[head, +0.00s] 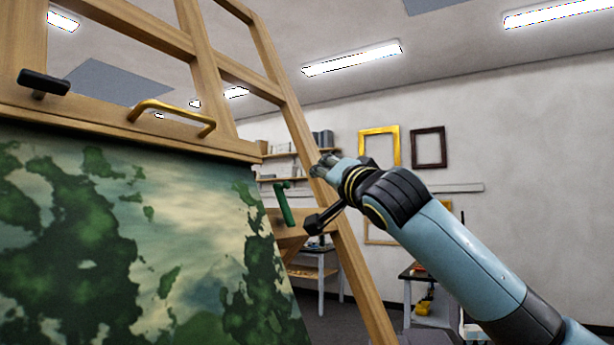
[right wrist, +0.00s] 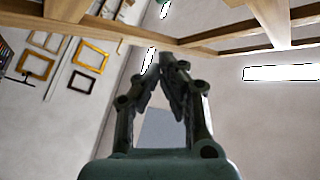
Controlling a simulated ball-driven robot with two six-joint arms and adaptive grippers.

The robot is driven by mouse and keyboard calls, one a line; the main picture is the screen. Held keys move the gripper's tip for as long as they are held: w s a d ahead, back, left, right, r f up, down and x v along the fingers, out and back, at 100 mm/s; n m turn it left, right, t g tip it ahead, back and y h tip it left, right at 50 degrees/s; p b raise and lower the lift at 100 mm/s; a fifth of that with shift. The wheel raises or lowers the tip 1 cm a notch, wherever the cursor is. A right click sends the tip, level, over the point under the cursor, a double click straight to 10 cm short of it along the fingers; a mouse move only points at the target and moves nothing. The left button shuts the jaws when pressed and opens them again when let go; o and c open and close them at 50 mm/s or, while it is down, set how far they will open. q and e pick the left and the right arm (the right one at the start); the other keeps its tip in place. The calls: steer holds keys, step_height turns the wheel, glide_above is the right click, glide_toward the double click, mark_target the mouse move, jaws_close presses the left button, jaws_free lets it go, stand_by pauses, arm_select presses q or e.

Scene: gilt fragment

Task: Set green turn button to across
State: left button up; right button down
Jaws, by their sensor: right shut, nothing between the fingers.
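The green turn button (head: 285,205) is on the wooden easel frame at the right side of the painted canvas (head: 150,240). Its long arm runs nearly up and down, leaning slightly, with a short stub at its top. My right gripper (head: 321,166) is up and to the right of the green button, apart from it, in front of the easel's sloping right post. Its fingers are shut and empty; the right wrist view shows the fingertips (right wrist: 174,62) together. The green button cannot be made out in the right wrist view. My left gripper is not in view.
A brass handle (head: 170,113) and a black turn button (head: 44,83) are on the easel's upper rail. The sloping wooden post (head: 300,125) stands close to my right gripper. Shelves, picture frames (head: 428,147) and a table (head: 318,270) are farther back.

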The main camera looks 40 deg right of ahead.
step_height(320, 180, up, 3)
steer(key=p, duration=0.6)
glide_above(284, 204)
steer(key=d, duration=0.5)
steer(key=f, duration=0.1)
steer(key=s+a+f, duration=0.1)
steer(key=a+f, duration=0.1)
steer(key=shift+s+f+p, duration=0.2)
steer(key=shift+s+p, duration=0.05)
steer(key=shift+p, duration=0.1)
